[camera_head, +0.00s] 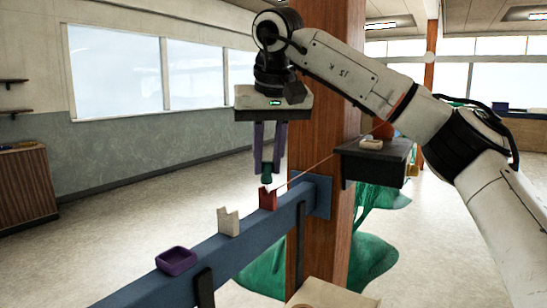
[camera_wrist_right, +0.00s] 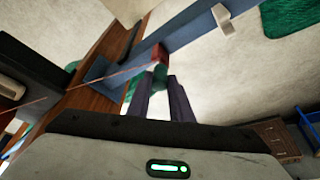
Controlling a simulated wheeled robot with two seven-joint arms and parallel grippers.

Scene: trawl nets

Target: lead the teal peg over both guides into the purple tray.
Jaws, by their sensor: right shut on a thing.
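My right gripper (camera_head: 267,160) points straight down and is shut on the teal peg (camera_head: 267,173), gripping its upper part. The peg hangs upright just above the red guide (camera_head: 268,200); I cannot tell whether it touches it. A thin line runs from near the peg up to the right. The pale guide (camera_head: 229,222) stands nearer on the same beam, and the purple tray (camera_head: 177,260) sits empty at its near end. In the right wrist view the fingers (camera_wrist_right: 163,85) partly hide the peg, with the red guide (camera_wrist_right: 158,53) just beyond. My left gripper is out of view.
The blue beam (camera_head: 225,248) is fixed to a wooden post (camera_head: 333,100). A dark shelf (camera_head: 378,160) on the post carries small items, and the line leads toward it. Green netting (camera_head: 362,258) lies on the floor behind.

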